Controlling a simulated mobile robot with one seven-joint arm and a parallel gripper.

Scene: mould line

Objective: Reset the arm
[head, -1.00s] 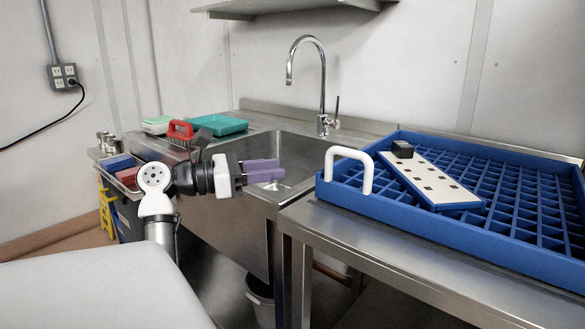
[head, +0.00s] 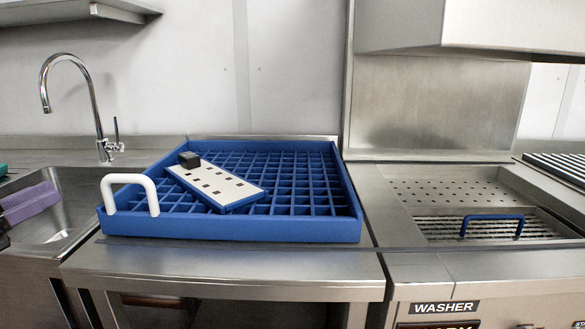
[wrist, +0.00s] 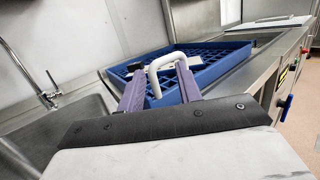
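My gripper (head: 30,203) shows at the left edge of the head view, its purple fingers over the sink, with the arm behind it out of frame. In the wrist view its two purple fingers (wrist: 160,88) stand apart with nothing held between them. Beyond them the white handle (wrist: 165,66) of the blue rack lines up with the gap. The handle (head: 130,190) is well to the right of my gripper in the head view, apart from it.
The blue rack (head: 230,229) sits on the steel table, with a white slotted plate (head: 215,185) and a black block (head: 189,159) on it. The tap (head: 98,110) rises behind the sink (head: 70,205). The washer's basket with a blue handle (head: 490,217) is at right.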

